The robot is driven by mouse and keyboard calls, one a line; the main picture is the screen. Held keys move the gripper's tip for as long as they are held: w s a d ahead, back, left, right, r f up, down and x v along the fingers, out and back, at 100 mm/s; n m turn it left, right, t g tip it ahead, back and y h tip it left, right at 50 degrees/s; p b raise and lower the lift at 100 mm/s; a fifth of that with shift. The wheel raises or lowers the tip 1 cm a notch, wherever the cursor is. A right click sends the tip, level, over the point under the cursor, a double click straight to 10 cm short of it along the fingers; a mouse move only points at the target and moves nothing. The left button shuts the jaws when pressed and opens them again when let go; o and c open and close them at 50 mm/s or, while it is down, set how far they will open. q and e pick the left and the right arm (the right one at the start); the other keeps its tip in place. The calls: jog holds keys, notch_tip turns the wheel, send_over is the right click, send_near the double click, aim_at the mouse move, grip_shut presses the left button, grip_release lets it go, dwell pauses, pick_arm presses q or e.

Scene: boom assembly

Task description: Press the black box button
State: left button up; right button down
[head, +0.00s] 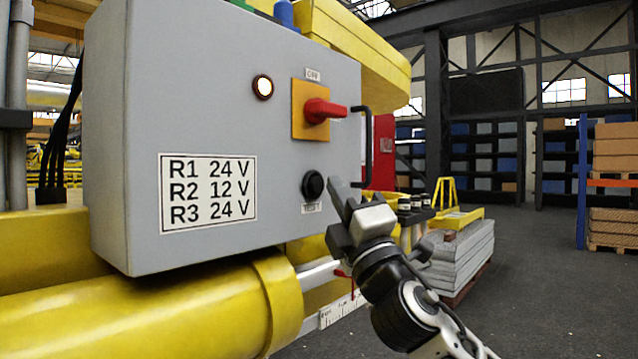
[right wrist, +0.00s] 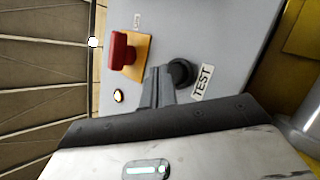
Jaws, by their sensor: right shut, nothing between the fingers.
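The grey control box (head: 200,100) stands on yellow boom parts in the head view. Its round black button (head: 313,184) is at the lower right of the front face, above a small label. In the right wrist view the black button (right wrist: 182,72) sits beside a TEST label (right wrist: 202,82). My right gripper (head: 336,207) is shut and empty, just right of and below the button in the head view. In the right wrist view its fingertips (right wrist: 158,80) partly overlap the button's edge; I cannot tell whether they touch it. My left gripper is not in view.
A red rotary switch (head: 322,110) on an orange plate and a lit round lamp (head: 262,87) are higher on the box face. A black handle (head: 366,145) sticks out at the box's right edge. A yellow cylinder (head: 150,315) lies below. Open floor is at right.

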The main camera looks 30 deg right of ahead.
jog(key=shift+w, duration=0.1)
dwell(1.9)
jog(key=shift+w+a, duration=0.15)
jog(key=shift+w, duration=0.15)
jog(key=shift+w+a, duration=0.2)
jog(key=shift+w, duration=0.25)
dwell(0.7)
jog(key=shift+s+d, duration=0.35)
jog(key=shift+s, duration=0.5)
jog(key=shift+s+d+b, duration=0.1)
jog(key=shift+s+d, duration=0.2)
jog(key=shift+s, duration=0.5)
jog(key=shift+s+d+b, duration=0.1)
jog(key=shift+s+d, duration=0.25)
jog(key=shift+s, duration=0.4)
jog(key=shift+s+d+b, duration=0.1)
jog(key=shift+s+d, duration=0.2)
jog(key=shift+s, duration=0.5)
